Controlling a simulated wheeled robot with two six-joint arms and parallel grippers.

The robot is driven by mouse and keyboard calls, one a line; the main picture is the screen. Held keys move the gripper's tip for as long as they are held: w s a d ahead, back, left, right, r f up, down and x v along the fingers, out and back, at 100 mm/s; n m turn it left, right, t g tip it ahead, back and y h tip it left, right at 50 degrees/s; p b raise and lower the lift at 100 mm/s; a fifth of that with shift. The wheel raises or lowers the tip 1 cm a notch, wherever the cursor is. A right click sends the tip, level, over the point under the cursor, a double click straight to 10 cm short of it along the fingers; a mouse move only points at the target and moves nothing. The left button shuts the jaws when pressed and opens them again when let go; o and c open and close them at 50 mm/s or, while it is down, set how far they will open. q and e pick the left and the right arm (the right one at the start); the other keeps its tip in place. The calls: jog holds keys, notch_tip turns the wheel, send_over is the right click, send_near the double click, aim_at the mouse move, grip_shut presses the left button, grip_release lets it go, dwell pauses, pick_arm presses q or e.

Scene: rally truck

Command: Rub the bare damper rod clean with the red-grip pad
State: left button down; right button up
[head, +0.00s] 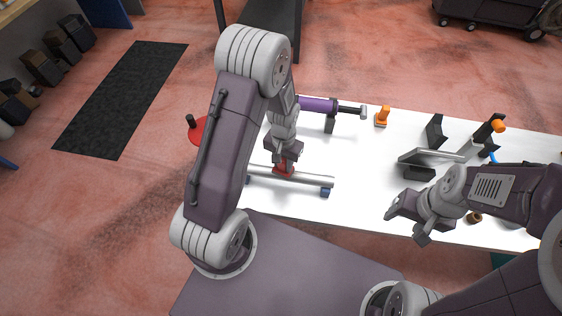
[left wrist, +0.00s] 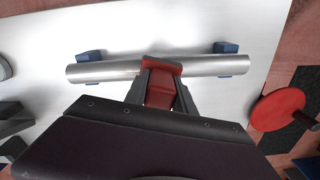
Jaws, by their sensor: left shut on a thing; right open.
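The bare damper rod (head: 316,180) is a silver bar lying across blue supports (head: 326,192) on the white table. In the left wrist view the rod (left wrist: 110,70) spans the picture's upper part, over two blue supports (left wrist: 90,56). My left gripper (head: 284,166) is shut on the red-grip pad (head: 284,171), which is at the rod. In the left wrist view the red grip (left wrist: 160,90) sits between the fingers and its far end overlaps the rod's middle. The pad's underside is hidden. My right gripper (head: 408,222) is open and empty above the table's front edge, apart from the rod.
A purple cylinder (head: 318,104) with a silver end lies behind the rod. An orange-topped piece (head: 382,116) stands at the back. A grey metal plate (head: 430,157) on black holders is to the right. A red disc (left wrist: 278,108) is left of the table. Table between rod and plate is clear.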

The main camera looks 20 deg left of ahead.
pick_arm(q)
jog(key=shift+s+a+f, duration=0.1)
jog(key=shift+s+a, duration=0.05)
jog(key=shift+a, duration=0.3)
jog(key=shift+s+a+f, duration=0.1)
jog(key=shift+a, duration=0.35)
jog(key=shift+d, duration=0.1)
jog(key=shift+w+d+r, duration=0.1)
jog(key=shift+d, duration=0.35)
jog(key=shift+w+d, duration=0.15)
jog(key=shift+d, duration=0.2)
